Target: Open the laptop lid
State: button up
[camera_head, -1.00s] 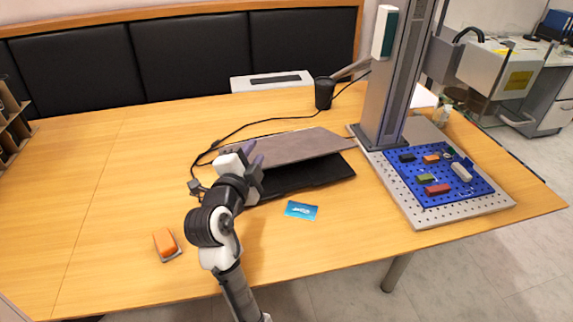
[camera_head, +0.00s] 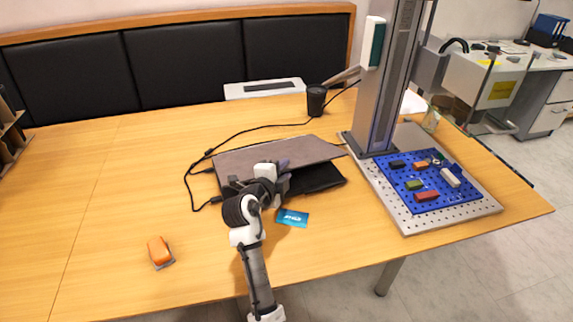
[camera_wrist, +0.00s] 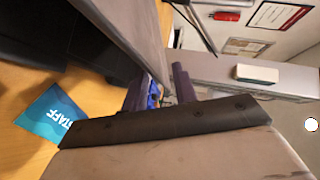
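The laptop lies on the table with its grey lid (camera_head: 270,155) partly raised at a low angle above the dark base (camera_head: 318,178). My gripper (camera_head: 280,168) is at the front edge of the lid and hides part of that edge and of the base. In the wrist view, the lid (camera_wrist: 128,32) runs as a grey slab toward the fingers of my gripper (camera_wrist: 160,90). The two dark purple fingers stand apart, with the lid edge near the gap between them. Whether they touch the lid cannot be told.
A blue card (camera_head: 292,218) lies in front of the laptop. An orange stapler-like object (camera_head: 160,252) is at front left. A black cup (camera_head: 316,100) and cables are behind. A tall column machine (camera_head: 376,95) with a blue pegboard (camera_head: 408,200) stands right.

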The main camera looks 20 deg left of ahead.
jog(key=shift+x, duration=1.05)
grip_shut()
